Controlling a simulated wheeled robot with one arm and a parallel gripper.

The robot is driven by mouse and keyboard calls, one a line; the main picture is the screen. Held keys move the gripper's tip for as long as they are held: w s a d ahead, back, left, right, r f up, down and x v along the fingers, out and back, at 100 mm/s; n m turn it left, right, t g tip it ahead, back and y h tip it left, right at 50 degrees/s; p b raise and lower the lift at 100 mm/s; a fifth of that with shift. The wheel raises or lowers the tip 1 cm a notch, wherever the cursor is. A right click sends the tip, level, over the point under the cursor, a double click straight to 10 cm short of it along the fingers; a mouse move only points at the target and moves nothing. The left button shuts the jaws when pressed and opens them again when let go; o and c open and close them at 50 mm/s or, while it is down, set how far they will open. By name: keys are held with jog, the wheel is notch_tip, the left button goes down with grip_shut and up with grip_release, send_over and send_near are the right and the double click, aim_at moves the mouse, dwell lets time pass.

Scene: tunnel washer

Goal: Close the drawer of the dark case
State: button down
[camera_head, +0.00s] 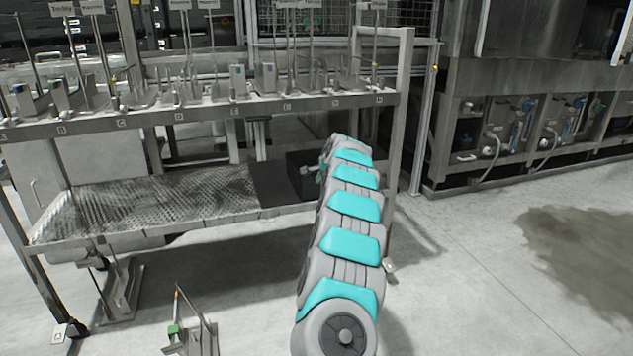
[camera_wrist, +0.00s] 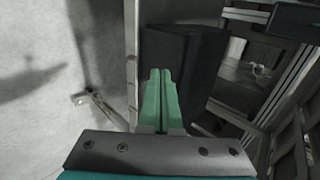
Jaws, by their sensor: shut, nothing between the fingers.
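The dark case (camera_head: 296,160) stands on the right part of the lower shelf, partly hidden behind my arm. In the wrist view the dark case (camera_wrist: 203,60) fills the upper middle, with dark faces meeting at an angle. I cannot tell which face is the drawer or how far it stands out. My gripper (camera_wrist: 160,72) has its two green fingers together, empty, pointing at the dark faces. Contact cannot be made out. In the head view my gripper is mostly hidden at the far end of my arm, beside the case.
The lower shelf (camera_head: 150,205) is patterned metal, with a dark flat area left of the case. The upper shelf (camera_head: 200,113) above holds several labelled stands. A rack post (camera_head: 400,110) rises right of my arm. A small stand (camera_head: 190,335) is on the floor. Open floor lies right.

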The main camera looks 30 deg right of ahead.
jog(key=v, duration=0.7)
jog(key=shift+s+r, duration=0.2)
jog(key=shift+s, duration=0.05)
jog(key=s+a+r+n+g+y, duration=0.1)
jog(key=s+a+n, duration=0.1)
jog(key=a, duration=0.6)
jog(key=s+a+r+n+y, duration=0.1)
jog(key=a+n+y, duration=0.15)
jog(key=a, duration=0.45)
jog(key=s+a+n+g, duration=0.3)
jog(key=s+a+n, duration=0.3)
jog(key=s+a, duration=0.85)
jog(key=s+a+f+n+g, duration=0.1)
jog(key=s+a+n+g, duration=0.2)
jog(key=s, duration=0.5)
jog(key=s+a+f+n, duration=0.2)
jog(key=s+a+n, duration=0.1)
jog(key=s+a, duration=0.4)
jog(key=s+f+n+g, duration=0.2)
jog(key=s, duration=1)
jog(key=s+d+f+n+g+h, duration=0.1)
jog(key=s+f+n+g, duration=0.1)
jog(key=s, duration=1)
jog(key=shift+s+d+f, duration=0.3)
jog(key=shift+s+f, duration=0.05)
jog(key=shift+f, duration=0.4)
